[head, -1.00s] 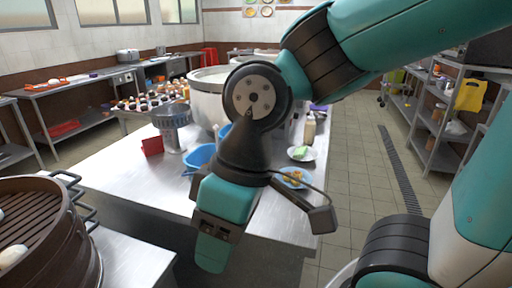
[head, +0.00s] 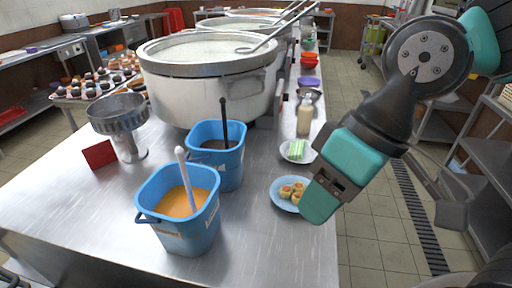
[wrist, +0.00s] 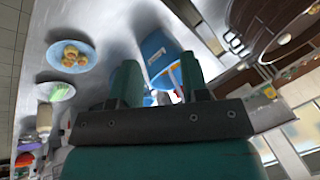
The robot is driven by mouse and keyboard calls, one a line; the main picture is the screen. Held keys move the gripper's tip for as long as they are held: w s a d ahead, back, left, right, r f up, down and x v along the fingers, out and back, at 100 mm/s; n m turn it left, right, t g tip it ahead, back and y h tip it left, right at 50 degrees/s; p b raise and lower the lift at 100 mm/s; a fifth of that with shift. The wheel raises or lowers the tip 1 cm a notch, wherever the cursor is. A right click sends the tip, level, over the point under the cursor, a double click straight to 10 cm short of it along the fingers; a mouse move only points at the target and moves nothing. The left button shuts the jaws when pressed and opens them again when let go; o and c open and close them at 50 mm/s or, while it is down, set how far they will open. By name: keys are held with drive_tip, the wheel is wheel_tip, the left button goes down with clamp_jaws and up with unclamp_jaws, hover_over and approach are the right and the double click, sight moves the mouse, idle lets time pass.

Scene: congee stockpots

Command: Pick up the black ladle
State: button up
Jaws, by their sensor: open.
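The black ladle (head: 223,122) stands in the rear blue bucket (head: 232,168), its handle upright above the rim and its lower end hidden in dark contents. A white ladle (head: 186,178) leans in the front blue bucket (head: 187,232), which holds orange liquid. My gripper (head: 322,196) is open and empty, right of both buckets, over the table's right edge by the plate of buns. In the wrist view my two fingers (wrist: 160,82) are apart, with a blue bucket (wrist: 157,48) beyond them; I cannot make out the black ladle there.
A blue plate of buns (head: 283,203), a plate with a green-and-white item (head: 292,158) and a bottle (head: 305,117) stand along the right edge. Large stockpots (head: 190,95) fill the back. A metal strainer (head: 125,122) and red block (head: 99,154) stand left. The front left tabletop is clear.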

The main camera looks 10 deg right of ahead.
drive_tip(key=w+a+f+m+t+y+b, duration=0.1)
drive_tip(key=w+a+f+m+y+b, duration=0.2)
drive_tip(key=w+f+m, duration=0.15)
drive_tip(key=m+t+y+b, duration=0.3)
drive_tip(key=m+t+b, duration=0.7)
drive_tip(key=m, duration=2)
approach(223, 111)
drive_tip(key=w+a+f+t+p, duration=0.1)
drive_tip(key=p, duration=0.7)
drive_tip(key=w+a+f+t+p, duration=0.1)
drive_tip(key=t+p, duration=0.1)
drive_tip(key=p, duration=0.6)
drive_tip(key=shift+w+a+m, duration=0.25)
drive_tip(key=shift+a+m, duration=0.1)
drive_tip(key=shift+a, duration=0.05)
drive_tip(key=p+x, duration=0.5)
drive_tip(key=x, duration=0.1)
drive_tip(key=shift+f, duration=0.1)
drive_tip(key=shift+w+a+f, duration=0.1)
drive_tip(key=shift+w+f, duration=0.05)
drive_tip(key=shift+w, duration=0.05)
clamp_jaws()
